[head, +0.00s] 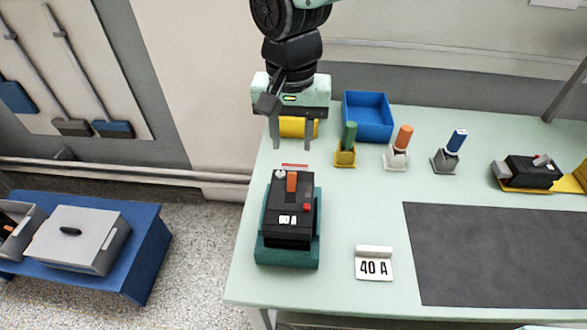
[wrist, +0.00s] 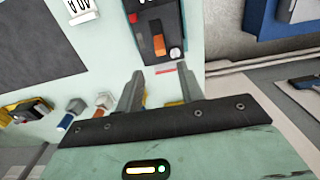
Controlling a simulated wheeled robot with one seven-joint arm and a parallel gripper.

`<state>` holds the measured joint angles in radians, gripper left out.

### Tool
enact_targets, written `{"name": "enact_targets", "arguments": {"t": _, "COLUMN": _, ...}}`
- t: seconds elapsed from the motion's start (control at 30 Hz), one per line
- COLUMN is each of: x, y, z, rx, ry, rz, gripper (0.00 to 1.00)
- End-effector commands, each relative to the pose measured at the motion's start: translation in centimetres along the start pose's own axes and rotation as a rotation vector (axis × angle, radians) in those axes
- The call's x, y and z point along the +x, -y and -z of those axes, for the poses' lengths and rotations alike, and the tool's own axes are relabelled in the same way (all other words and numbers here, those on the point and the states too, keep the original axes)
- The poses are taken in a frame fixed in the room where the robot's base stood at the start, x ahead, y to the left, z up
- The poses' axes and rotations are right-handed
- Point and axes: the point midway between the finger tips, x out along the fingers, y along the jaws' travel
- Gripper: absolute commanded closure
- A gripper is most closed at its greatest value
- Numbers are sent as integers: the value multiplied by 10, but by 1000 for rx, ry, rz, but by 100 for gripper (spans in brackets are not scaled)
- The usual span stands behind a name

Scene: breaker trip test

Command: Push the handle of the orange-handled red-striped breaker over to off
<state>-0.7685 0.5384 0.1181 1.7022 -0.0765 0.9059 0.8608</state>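The breaker (head: 278,207) is a black block seated in a teal holder (head: 291,258) at the table's left side. Its orange handle (head: 292,182) stands near the far end, with a grey round knob beside it and a red button nearer the front. A short red stripe (head: 294,165) shows just past the far end. In the wrist view, the orange handle (wrist: 159,44) and red stripe (wrist: 167,71) lie just beyond the fingertips. My gripper (head: 292,146) is open and empty, past the breaker's far end and apart from it. It also shows in the wrist view (wrist: 160,78).
A yellow object (head: 298,127) is behind my fingers. A blue bin (head: 368,117) and several colour-handled switches stand along the back. A 40 A sign (head: 374,265) and dark mat (head: 495,255) lie right of the breaker. Another black device (head: 530,172) stands far right.

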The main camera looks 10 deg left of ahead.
Motion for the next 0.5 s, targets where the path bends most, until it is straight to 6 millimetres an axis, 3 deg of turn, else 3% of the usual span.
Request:
{"name": "enact_targets", "arguments": {"t": 0.3, "x": 64, "y": -1, "z": -1, "rx": 0, "ry": 3, "rz": -3, "gripper": 62}}
{"name": "enact_targets", "arguments": {"t": 0.5, "x": 89, "y": -1, "z": 0, "rx": 1, "ry": 1, "rz": -1, "gripper": 62}}
